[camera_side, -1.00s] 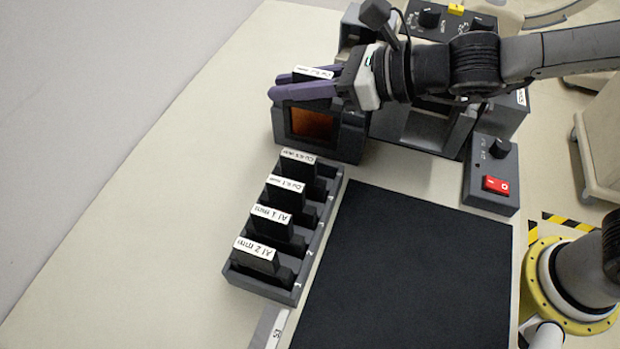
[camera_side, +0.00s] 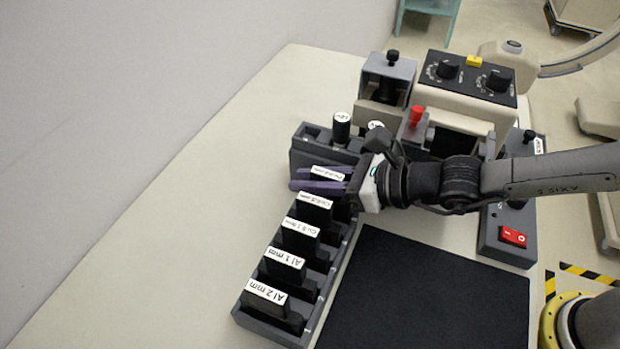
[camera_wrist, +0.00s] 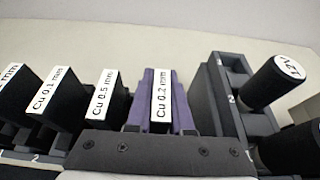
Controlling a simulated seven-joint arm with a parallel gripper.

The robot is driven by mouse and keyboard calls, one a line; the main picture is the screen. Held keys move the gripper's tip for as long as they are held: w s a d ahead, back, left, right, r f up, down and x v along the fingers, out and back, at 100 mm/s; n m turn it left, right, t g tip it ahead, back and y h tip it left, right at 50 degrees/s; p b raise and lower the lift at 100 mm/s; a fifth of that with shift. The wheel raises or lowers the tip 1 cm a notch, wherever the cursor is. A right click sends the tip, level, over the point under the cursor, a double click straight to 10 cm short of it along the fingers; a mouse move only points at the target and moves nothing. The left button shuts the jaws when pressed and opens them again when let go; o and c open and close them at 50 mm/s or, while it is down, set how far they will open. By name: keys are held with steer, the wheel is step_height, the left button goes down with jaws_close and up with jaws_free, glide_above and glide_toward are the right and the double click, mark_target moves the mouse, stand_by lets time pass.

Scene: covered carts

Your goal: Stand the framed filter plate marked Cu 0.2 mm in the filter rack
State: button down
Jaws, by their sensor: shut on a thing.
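The framed plate marked Cu 0.2 mm (camera_side: 328,174) is between the purple fingers of my gripper (camera_side: 316,182), which is shut on it. In the wrist view its label (camera_wrist: 162,95) faces up between the two fingers. The plate is at the far end of the filter rack (camera_side: 330,279), in line with the other plates. Its lower part is hidden, so I cannot tell whether it is fully down in the slot. Next to it stand Cu 0.5 mm (camera_side: 315,201), Cu 0.1 mm (camera_side: 301,228), Al 1 mm (camera_side: 286,258) and Al 2 mm (camera_side: 266,292).
A dark grey holder (camera_side: 309,150) with black cylinders (camera_side: 341,130) stands just beyond the rack's far end, close to my fingers. A black mat (camera_side: 420,295) lies right of the rack. A control box with a red switch (camera_side: 513,237) stands further right. The table left is clear.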

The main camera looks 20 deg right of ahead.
steer(key=shift+f, duration=0.25)
steer(key=c, duration=0.8)
jaws_free()
steer(key=shift+r, duration=0.15)
steer(key=shift+s+d+r, duration=0.2)
steer(key=shift+s, duration=0.05)
steer(key=v, duration=1.1)
steer(key=shift+s+d+f, duration=0.1)
steer(key=shift+s+d, duration=0.05)
